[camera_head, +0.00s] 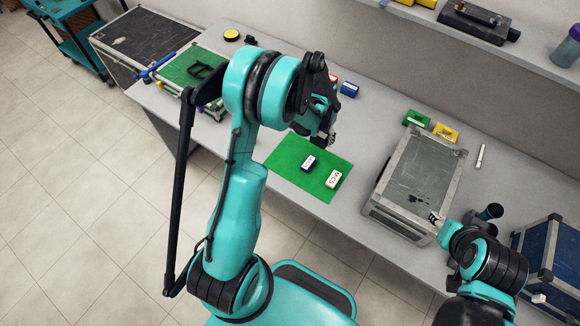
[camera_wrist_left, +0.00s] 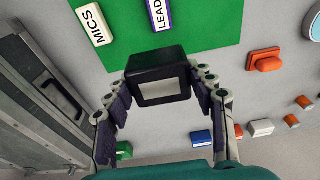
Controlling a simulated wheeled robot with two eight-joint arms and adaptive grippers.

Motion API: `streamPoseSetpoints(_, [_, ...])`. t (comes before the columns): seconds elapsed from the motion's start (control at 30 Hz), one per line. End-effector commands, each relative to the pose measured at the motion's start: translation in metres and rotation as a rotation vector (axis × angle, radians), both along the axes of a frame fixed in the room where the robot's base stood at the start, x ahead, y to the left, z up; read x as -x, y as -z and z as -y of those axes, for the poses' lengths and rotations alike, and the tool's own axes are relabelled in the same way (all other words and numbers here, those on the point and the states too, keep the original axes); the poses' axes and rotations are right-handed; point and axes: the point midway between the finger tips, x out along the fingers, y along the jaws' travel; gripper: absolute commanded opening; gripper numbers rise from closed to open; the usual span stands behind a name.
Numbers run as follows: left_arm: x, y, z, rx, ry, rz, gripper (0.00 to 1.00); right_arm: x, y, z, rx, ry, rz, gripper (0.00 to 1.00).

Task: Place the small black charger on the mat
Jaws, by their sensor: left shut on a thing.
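The small black charger (camera_wrist_left: 160,77) is a dark block with a pale label, held between the fingers of my left gripper (camera_wrist_left: 160,92) in the left wrist view. The green mat (camera_head: 286,163) lies flat on the table and also shows in the left wrist view (camera_wrist_left: 212,32).
A blue label block (camera_head: 308,162) and a white one marked MICS (camera_head: 334,178) lie on the mat. A grey case (camera_head: 425,175) stands right of it. A blue box (camera_head: 349,89) and green box (camera_head: 416,118) sit farther back. The mat's left part is bare.

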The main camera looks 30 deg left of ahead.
Motion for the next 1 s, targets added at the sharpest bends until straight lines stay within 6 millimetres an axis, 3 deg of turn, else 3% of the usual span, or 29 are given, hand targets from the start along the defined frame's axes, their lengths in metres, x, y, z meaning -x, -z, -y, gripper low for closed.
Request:
streamPoseSetpoints(0.17, [0.002, 0.015, -0.020, 0.001, -0.023, 0.001, 0.18, 0.000, 0.004, 0.000, 0.000, 0.000, 0.000, 0.40])
streamPoseSetpoints(0.4, [0.019, 0.050, -0.074, 0.001, -0.025, 0.001, 0.18, 0.000, 0.015, 0.000, 0.000, 0.000, 0.000, 0.40])
streamPoseSetpoints(0.6, [0.029, 0.070, -0.107, 0.000, -0.020, 0.001, 0.18, 0.000, 0.021, 0.000, 0.000, 0.000, 0.000, 0.40])
streamPoseSetpoints(0.83, [0.032, 0.081, -0.116, 0.001, -0.016, 0.001, 0.18, 0.000, 0.024, 0.000, 0.000, 0.000, 0.000, 0.40])
streamPoseSetpoints(1.0, [0.031, 0.108, -0.115, 0.001, -0.016, 0.001, 0.18, 0.000, 0.033, 0.000, 0.000, 0.000, 0.000, 0.40])
